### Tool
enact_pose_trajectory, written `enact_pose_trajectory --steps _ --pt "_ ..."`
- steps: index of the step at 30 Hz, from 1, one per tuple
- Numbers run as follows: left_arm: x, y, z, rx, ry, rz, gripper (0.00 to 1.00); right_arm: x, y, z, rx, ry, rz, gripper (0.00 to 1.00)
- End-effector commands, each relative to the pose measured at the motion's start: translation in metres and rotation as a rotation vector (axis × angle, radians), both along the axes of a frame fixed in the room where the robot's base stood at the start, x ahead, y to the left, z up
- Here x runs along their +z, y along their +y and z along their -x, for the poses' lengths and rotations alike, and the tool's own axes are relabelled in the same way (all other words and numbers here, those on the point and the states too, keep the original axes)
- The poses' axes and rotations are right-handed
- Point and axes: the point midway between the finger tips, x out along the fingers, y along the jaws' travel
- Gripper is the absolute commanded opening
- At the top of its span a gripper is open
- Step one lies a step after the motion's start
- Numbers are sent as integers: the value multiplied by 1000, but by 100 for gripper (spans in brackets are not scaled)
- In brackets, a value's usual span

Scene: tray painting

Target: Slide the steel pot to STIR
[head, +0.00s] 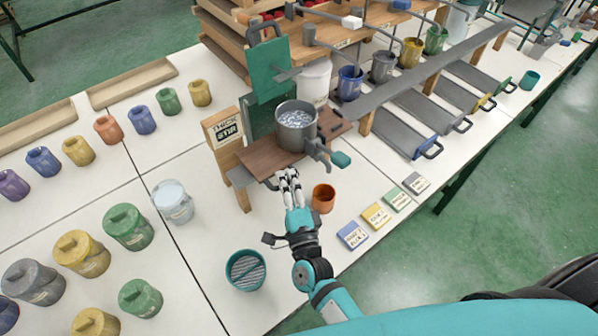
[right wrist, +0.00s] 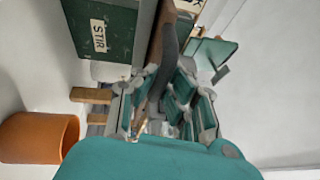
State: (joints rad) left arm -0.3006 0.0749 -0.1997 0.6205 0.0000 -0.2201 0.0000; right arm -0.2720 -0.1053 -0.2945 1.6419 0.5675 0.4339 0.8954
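The steel pot (head: 297,125), holding a bubbly-looking liquid, stands upright on a brown wooden board (head: 262,159). A green STIR sign (right wrist: 101,35) shows in the right wrist view. My right gripper (head: 288,176) is at the board's front edge, below the pot. In the right wrist view its fingers (right wrist: 160,105) stand apart on either side of a dark grey bar (right wrist: 166,62), perhaps a handle. Contact with the bar is unclear. My left gripper is out of view.
An orange cup (head: 323,198) stands just right of my right gripper. A white bucket (head: 173,201) and a teal strainer-like container (head: 246,270) are to its left. A sign block (head: 224,128) stands left of the board. Colored label blocks (head: 353,236) lie to the right.

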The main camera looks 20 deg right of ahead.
Motion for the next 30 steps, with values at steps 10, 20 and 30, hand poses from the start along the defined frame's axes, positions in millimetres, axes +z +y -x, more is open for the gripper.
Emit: enact_pose_trajectory --steps 10,20,30 --pt "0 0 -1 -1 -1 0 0 -7 10 6 5 16 -4 0" --pt "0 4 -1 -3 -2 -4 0 -7 10 6 6 15 -4 23" --pt "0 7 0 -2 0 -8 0 -3 9 5 1 5 -1 35"
